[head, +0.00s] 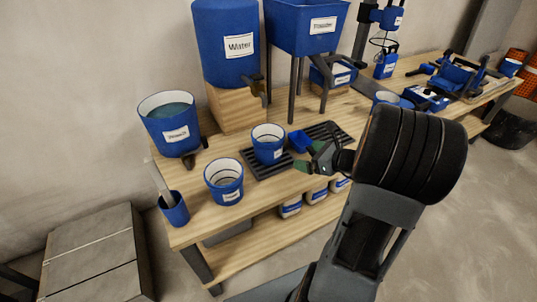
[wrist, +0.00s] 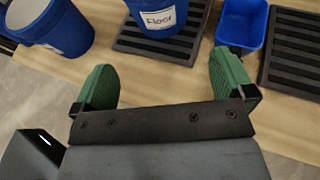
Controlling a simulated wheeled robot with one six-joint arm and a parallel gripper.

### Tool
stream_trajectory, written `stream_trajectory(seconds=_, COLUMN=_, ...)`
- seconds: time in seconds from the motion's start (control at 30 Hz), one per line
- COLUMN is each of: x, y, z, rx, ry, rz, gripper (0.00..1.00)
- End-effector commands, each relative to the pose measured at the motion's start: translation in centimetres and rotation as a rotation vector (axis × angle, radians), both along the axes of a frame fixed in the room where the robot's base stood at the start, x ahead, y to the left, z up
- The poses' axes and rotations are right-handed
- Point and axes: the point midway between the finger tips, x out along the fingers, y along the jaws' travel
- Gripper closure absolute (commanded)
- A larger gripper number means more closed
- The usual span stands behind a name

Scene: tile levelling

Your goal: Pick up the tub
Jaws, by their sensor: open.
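A blue tub (head: 268,150) with a white inner rim and a white label stands upright on a slatted black grate. It also shows in the wrist view (wrist: 158,31), cut off by the top edge, with a label that seems to read "Floor". A second blue tub (head: 225,187) stands on the bare wood to its left, and in the wrist view at top left (wrist: 62,28). My gripper (head: 306,160) is to the right of the tub on the grate. Its green fingers (wrist: 162,75) are spread and empty, with the tub ahead, beyond the tips.
A small blue scoop-like container (head: 298,141) sits right of the tub, near another dark grate (head: 330,131). A large bucket (head: 170,132), a water tank (head: 226,45) and a hopper (head: 305,30) stand behind. A blue holder (head: 175,212) is at the bench's left end.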

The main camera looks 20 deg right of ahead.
Motion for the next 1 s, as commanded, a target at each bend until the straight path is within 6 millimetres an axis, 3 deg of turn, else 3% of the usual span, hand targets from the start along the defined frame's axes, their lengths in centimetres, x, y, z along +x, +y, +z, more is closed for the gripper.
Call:
stream_trajectory(seconds=0.3, x=4.4, y=2.5, z=-2.4, rx=0.005, ry=0.001, rz=-0.001, gripper=0.0)
stream_trajectory(seconds=0.67, x=6.4, y=3.7, z=-3.4, rx=0.004, ry=0.0, rz=-0.002, gripper=0.0)
stream_trajectory(seconds=1.0, x=9.6, y=5.7, z=-5.1, rx=0.004, ry=0.0, rz=-0.002, gripper=0.0)
